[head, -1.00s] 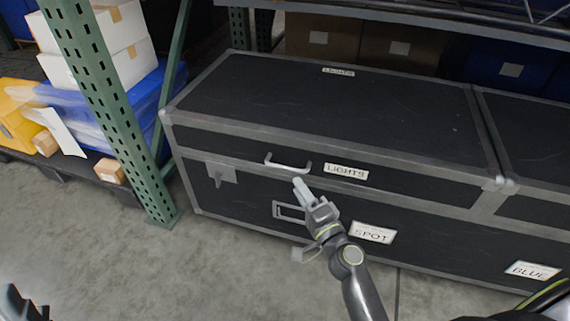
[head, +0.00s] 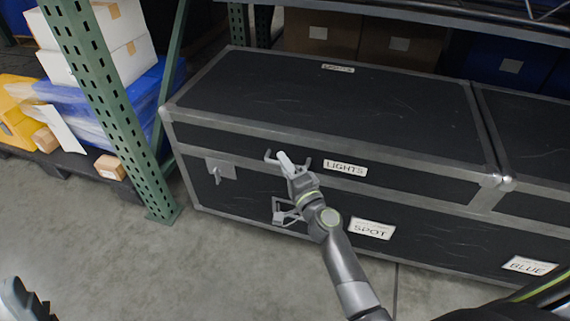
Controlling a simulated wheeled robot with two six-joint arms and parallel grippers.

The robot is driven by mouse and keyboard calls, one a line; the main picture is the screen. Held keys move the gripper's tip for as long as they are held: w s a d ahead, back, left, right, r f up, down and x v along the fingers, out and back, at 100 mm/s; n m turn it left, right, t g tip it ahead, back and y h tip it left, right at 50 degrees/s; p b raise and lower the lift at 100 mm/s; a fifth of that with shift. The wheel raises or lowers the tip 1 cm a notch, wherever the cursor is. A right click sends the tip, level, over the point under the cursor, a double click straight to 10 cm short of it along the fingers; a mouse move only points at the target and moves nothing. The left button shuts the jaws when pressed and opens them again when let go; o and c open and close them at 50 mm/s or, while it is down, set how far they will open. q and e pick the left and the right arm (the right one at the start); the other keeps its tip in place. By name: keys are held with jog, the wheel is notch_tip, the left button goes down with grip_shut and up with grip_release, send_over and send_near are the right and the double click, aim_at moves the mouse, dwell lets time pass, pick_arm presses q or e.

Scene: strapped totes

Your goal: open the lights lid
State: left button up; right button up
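The lights case is a long black trunk with grey metal edging. Its closed lid (head: 330,105) carries a LIGHTS label on top and another LIGHTS label (head: 345,168) on its front. A pale lid handle (head: 270,156) sits left of the front label. My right gripper (head: 285,160) is at this handle, its light fingertips overlapping the handle bar; whether they touch or grip it is hidden. A metal latch (head: 220,170) shows on the case's left front. My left gripper (head: 20,302) only partly shows at the bottom left corner, away from the case.
The case body has a SPOT label (head: 371,229) and a metal fitting (head: 283,214) partly behind my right gripper. A second case with a BLUE label (head: 529,266) adjoins on the right. A green rack post (head: 105,110) stands left. A shelf (head: 430,22) overhangs behind the lid.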

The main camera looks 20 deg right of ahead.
grip_shut()
